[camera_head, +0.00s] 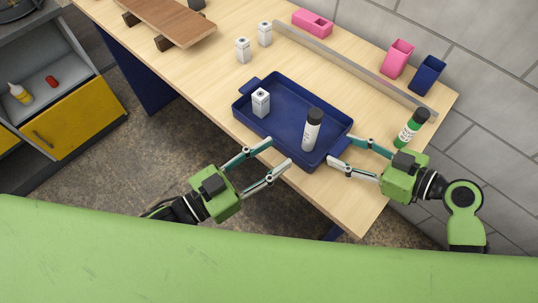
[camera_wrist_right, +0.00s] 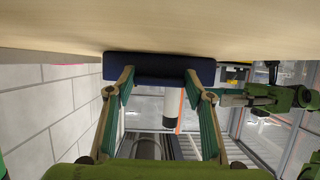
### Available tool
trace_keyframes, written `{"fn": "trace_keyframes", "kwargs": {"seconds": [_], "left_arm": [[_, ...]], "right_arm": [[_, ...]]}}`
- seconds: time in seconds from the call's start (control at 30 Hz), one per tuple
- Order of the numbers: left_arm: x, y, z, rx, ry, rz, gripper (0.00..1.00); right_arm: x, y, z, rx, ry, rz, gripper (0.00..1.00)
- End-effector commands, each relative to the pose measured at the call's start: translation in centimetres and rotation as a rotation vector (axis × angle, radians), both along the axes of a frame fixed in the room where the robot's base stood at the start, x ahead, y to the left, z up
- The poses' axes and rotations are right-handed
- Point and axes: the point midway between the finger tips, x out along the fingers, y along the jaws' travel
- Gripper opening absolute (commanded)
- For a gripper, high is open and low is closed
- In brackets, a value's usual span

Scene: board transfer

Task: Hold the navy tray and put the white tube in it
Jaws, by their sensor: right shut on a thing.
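The navy tray (camera_head: 290,92) lies on the wooden table near its front edge. The white tube (camera_head: 311,132), with a black cap, stands upright inside the tray toward its right end. A small white box (camera_head: 260,102) is also in the tray, at its left. My right gripper (camera_head: 342,150) is shut on the tray's right end; in the right wrist view the navy tray (camera_wrist_right: 160,68) sits between the fingers, and the white tube (camera_wrist_right: 171,108) shows beyond it. My left gripper (camera_head: 278,154) is open and empty at the tray's front side, apart from the tube.
A green tube (camera_head: 408,132) stands right of the tray, close to my right arm. A metal rail (camera_head: 350,66) runs behind.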

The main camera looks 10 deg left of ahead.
Motion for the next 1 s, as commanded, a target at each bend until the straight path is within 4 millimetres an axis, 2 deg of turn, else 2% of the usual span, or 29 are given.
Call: {"fn": "trace_keyframes", "kwargs": {"seconds": [0.43, 0.47, 0.5, 0.87, 1.0], "left_arm": [[-0.2, 0.2, 0.0, 0.000, -0.001, 0.000, 0.38], [-0.2, 0.2, 0.0, 0.000, -0.001, 0.000, 0.38], [-0.2, 0.2, 0.0, 0.001, -0.001, 0.000, 0.38], [-0.2, 0.2, 0.0, 0.001, -0.001, 0.000, 0.38], [-0.2, 0.2, 0.0, 0.001, -0.001, 0.000, 0.38]], "right_arm": [[0.0, 0.0, 0.0, 0.000, 0.000, 0.001, 0.22], [0.0, 0.0, 0.0, 0.000, 0.000, 0.001, 0.56], [0.0, 0.0, 0.0, 0.000, 0.000, 0.001, 0.66], [-0.1, -0.1, 0.0, 0.000, 0.000, 0.000, 0.68], [-0.7, -1.0, 0.4, -0.003, 0.001, -0.001, 0.68]]}}
